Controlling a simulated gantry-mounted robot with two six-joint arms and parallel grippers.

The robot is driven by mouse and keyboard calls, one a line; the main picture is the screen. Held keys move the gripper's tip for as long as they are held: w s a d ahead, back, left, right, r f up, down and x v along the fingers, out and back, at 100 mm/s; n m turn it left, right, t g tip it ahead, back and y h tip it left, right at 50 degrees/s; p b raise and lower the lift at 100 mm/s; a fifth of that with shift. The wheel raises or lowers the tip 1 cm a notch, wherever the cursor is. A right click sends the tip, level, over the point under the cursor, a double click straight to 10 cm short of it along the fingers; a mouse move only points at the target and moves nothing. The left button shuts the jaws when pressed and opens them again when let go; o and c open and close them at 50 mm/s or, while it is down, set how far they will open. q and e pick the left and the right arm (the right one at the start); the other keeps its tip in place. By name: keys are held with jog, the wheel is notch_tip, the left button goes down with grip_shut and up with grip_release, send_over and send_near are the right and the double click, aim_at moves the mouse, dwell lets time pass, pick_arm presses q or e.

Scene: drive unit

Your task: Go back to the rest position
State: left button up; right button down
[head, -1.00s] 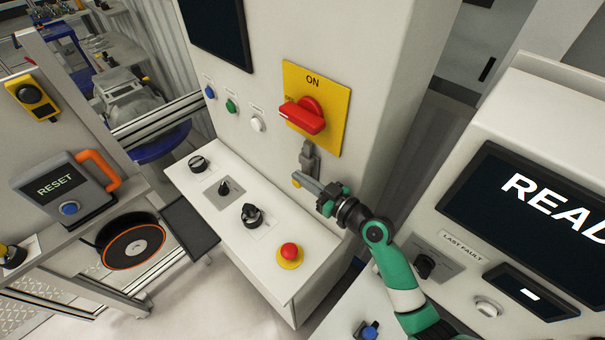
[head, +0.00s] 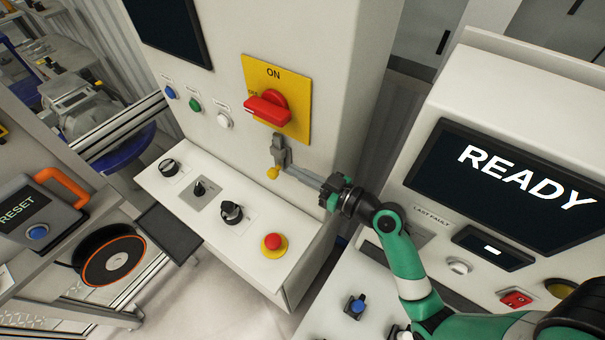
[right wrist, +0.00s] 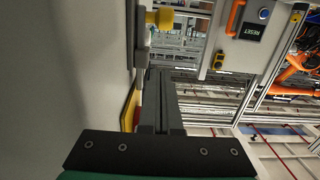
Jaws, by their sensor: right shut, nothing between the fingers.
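My right gripper (head: 289,169) is shut and empty. Its long grey fingers point left, with the tips beside the grey latch (head: 278,148) and its yellow knob (head: 272,173), below the red rotary switch (head: 268,108). I cannot tell whether the tips touch the latch. In the right wrist view, the closed fingers (right wrist: 159,72) reach up close to the grey latch stem (right wrist: 142,55), with the yellow knob (right wrist: 163,18) above. My green right arm comes in from the lower right. My left gripper is not in view.
The white console (head: 250,255) with black knobs and a red mushroom button (head: 272,242) lies below the gripper. The panel with the READY screen (head: 500,180) stands close on the right. A RESET box (head: 35,210) is at the left. Open floor shows at the lower middle.

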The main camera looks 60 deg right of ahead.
jog(key=shift+s, duration=0.65)
jog(key=w+a+r+n+t+y, duration=0.1)
jog(key=w+a+r+n+y, duration=0.15)
jog(key=a+r, duration=0.45)
jog(key=w+a+r+n+t+y, duration=0.2)
jog(key=a+r+n, duration=0.15)
jog(key=r, duration=0.75)
jog(key=w+a+r+n+t+y, duration=0.1)
jog(key=w+a+r+n+y, duration=0.15)
jog(key=a+r, duration=0.45)
jog(key=s+r+m+t+h, duration=0.1)
jog(key=s+r+m+t, duration=0.3)
jog(key=r, duration=0.6)
jog(key=s+r+t+h, duration=0.1)
jog(key=s+r+t, duration=0.1)
jog(key=s+r, duration=0.65)
jog(key=w+d+r+m+h+p, duration=0.1)
jog(key=r+m+p, duration=0.1)
jog(key=r+p, duration=0.5)
jog(key=w+d+r+m+h+p, duration=0.1)
jog(key=w+r+h+p, duration=0.1)
jog(key=r+p, duration=0.6)
notch_tip(320, 180, up, 2)
jog(key=shift+r+m+p, duration=0.1)
jog(key=shift+m+p, duration=0.2)
jog(key=shift+m, duration=0.05)
